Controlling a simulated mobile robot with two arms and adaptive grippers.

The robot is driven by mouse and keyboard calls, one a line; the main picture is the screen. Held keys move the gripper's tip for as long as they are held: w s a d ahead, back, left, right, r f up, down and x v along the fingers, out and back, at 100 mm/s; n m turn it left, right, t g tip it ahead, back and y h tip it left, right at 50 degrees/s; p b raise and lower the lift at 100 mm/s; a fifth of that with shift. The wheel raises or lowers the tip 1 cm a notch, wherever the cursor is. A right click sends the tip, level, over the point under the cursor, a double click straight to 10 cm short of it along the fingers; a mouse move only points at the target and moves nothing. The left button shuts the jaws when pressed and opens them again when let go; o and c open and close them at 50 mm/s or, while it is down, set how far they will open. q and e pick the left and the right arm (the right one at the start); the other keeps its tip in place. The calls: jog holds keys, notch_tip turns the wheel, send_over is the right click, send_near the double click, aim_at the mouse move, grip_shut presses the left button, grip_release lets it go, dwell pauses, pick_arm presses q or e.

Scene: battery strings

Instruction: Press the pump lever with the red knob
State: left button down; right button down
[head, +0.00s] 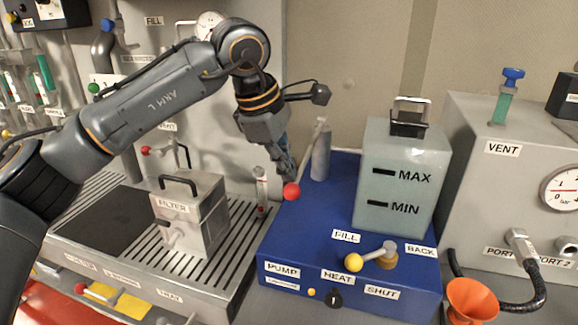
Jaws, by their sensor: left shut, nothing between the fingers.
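The red knob (291,191) of the pump lever is at the left side of the blue unit (283,252) labelled PUMP. A thin light rod runs from near the knob up toward the top of a grey cylinder (321,155) on the same unit. My left gripper (286,172) points down, with its shut, empty fingers right above and behind the knob. I cannot tell whether the fingertips touch the knob. The fingers and part of the rod overlap in the view. My right gripper is not in view.
On the blue unit stand a translucent tank (399,170) marked MAX and MIN and a yellow-knobbed valve (354,262). A FILTER box (190,215) stands on the slotted tray to the left. A grey VENT box (500,210) and an orange funnel (471,300) are at right.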

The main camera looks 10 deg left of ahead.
pick_arm(q)
jog(key=v, duration=0.9)
jog(key=shift+s, duration=0.15)
dwell(0.9)
jog(key=shift+f, duration=0.1)
dwell(0.4)
